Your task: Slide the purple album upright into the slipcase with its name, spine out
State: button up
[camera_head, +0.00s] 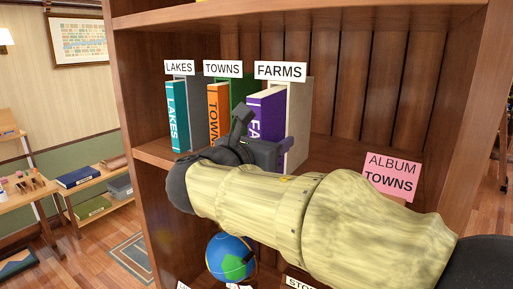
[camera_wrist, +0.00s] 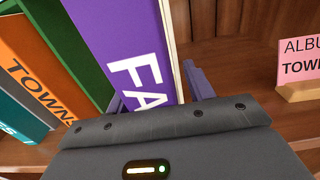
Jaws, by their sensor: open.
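The purple album (camera_head: 266,115) stands upright on the shelf at the cream slipcase (camera_head: 299,110) under the FARMS label (camera_head: 280,71). Its spine faces out and shows the start of "FARMS". It looks at least partly inside; its depth is hard to tell. In the wrist view the purple album (camera_wrist: 125,45) fills the space ahead of my gripper (camera_wrist: 156,92). My gripper is open, with one finger on each side of the spine's lower part. I cannot tell whether the fingers touch it. My arm hides the album's bottom in the head view.
The orange TOWNS album (camera_head: 217,112) in a green slipcase (camera_head: 241,90) and the teal LAKES album (camera_head: 177,115) stand to the left. A pink "ALBUM TOWNS" card (camera_head: 392,178) stands to the right. A globe (camera_head: 231,257) sits below.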

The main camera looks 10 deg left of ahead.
jog(key=b+v, duration=0.5)
jog(key=v, duration=1.2)
jog(key=shift+s+b, duration=0.2)
jog(key=shift+b, duration=0.2)
jog(key=shift+a, duration=0.1)
jog(key=shift+c, duration=0.2)
